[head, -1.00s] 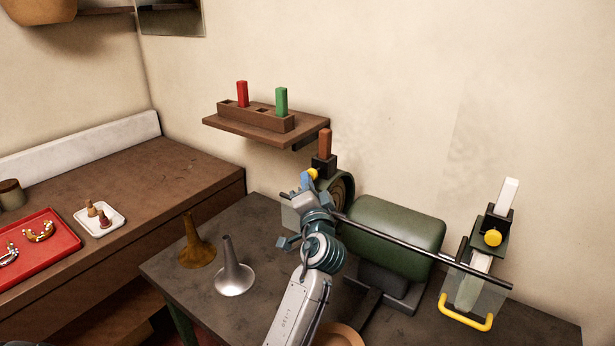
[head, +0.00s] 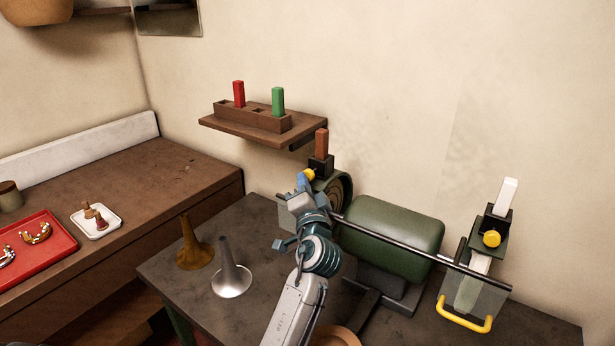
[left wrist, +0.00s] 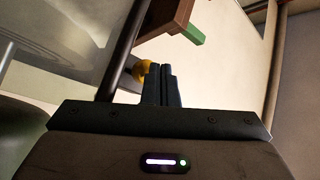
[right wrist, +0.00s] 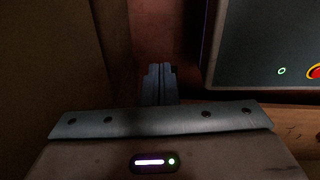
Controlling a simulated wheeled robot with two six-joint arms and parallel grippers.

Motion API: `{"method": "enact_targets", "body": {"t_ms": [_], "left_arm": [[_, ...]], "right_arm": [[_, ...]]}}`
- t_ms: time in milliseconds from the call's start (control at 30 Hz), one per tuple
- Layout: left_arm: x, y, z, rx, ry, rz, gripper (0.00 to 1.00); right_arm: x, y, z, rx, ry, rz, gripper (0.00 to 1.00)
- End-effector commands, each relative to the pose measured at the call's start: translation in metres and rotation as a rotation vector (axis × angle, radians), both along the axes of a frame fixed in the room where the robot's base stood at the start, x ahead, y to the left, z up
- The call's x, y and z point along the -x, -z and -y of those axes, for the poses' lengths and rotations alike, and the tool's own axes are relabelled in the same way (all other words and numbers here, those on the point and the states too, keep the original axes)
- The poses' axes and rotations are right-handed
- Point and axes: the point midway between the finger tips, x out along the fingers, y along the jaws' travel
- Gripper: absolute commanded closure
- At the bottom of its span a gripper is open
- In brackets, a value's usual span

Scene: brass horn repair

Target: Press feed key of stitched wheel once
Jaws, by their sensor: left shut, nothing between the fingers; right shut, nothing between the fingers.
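The buffing machine has a green motor body (head: 390,238) with a wheel at each end. The ringed tan wheel (head: 345,190) at its left end is partly hidden. Above it sits a dark holder (head: 320,167) with a brown bar (head: 322,142) and a yellow round key (head: 309,174). My left gripper (head: 303,182) is shut and empty, its blue tips right at the yellow key. In the left wrist view the key (left wrist: 146,72) shows partly behind the fingers (left wrist: 160,70); I cannot tell whether they touch. My right gripper (right wrist: 159,70) is shut and empty, seen only in the right wrist view.
A pale wheel (head: 468,296) at the right has another yellow key (head: 491,238) and a white bar. A dark rod (head: 400,241) runs along the machine's front. A brown horn bell (head: 191,250) and a silver one (head: 231,275) stand on the bench. A shelf (head: 300,137) hangs behind.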

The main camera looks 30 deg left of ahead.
Motion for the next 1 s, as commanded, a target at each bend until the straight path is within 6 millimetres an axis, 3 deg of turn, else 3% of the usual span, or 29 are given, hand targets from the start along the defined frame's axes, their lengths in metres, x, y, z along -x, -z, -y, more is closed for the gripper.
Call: {"method": "enact_targets", "body": {"t_ms": [600,1000], "left_arm": [[0.048,0.004,-0.004,0.0,-0.002,-0.008,1.0],[0.05,0.004,-0.004,0.001,-0.002,-0.007,1.0]], "right_arm": [[0.0,-0.006,-0.002,-0.002,0.001,0.0,1.0],[0.001,-0.006,-0.001,-0.002,0.001,-0.001,1.0]]}}
